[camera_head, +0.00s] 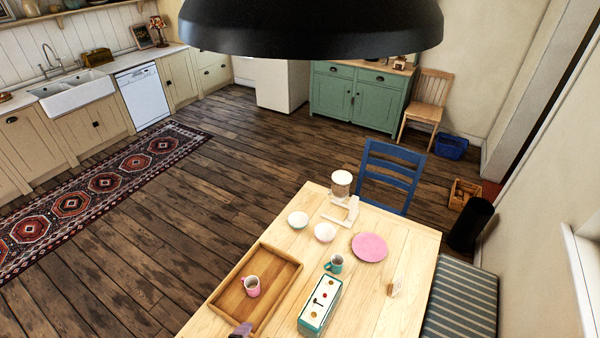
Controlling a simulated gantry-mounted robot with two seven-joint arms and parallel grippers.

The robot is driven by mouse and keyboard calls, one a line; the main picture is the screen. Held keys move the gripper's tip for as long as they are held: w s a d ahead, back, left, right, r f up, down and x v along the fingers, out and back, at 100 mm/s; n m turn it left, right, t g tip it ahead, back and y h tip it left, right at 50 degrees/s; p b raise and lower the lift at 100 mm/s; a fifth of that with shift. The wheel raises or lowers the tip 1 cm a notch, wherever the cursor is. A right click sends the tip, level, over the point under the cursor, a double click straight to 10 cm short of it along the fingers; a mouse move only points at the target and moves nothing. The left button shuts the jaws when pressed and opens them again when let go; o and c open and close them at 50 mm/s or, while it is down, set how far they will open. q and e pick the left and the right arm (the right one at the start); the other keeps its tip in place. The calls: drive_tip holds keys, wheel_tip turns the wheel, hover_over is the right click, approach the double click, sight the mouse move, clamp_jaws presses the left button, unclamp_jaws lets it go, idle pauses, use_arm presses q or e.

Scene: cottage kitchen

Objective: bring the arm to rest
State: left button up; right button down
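Neither of my arms nor either gripper shows clearly in the head view. The pale wooden table (405,240) stands at the lower middle. On it is a wooden tray (283,262) with a pink mug (252,286) standing in it. A teal mug (334,264) stands behind a teal box with a white top (320,303). A pink plate (370,247) lies to the right of two small bowls, one left (298,220) and one right (325,232). A purple object (241,329) at the bottom edge is cut off, and I cannot tell what it is.
A white stand-like item (345,212) and a lidded jar (341,183) stand at the table's far end. A blue chair (390,172) is behind it; a striped bench (462,305) is at right. A large black lamp shade (310,28) hangs across the top. Floor at left is open.

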use_arm(q)
drive_tip(key=s+a+f+n+g+y+b, duration=0.1)
drive_tip(key=s+a+n+g, duration=0.25)
drive_tip(key=s+n, duration=0.45)
drive_tip(key=s+a+n+g+y+b, duration=0.1)
drive_tip(key=s+a+n+g+b, duration=0.1)
drive_tip(key=s+a+n, duration=0.45)
wheel_tip(320, 180, down, 32)
drive_tip(key=d+n+b, duration=0.1)
drive_tip(key=n+b, duration=0.1)
drive_tip(key=b, duration=3)
wheel_tip(320, 180, up, 32)
drive_tip(key=p, duration=3.2)
drive_tip(key=shift+s+d+f, duration=0.15)
drive_tip(key=shift+f, duration=0.1)
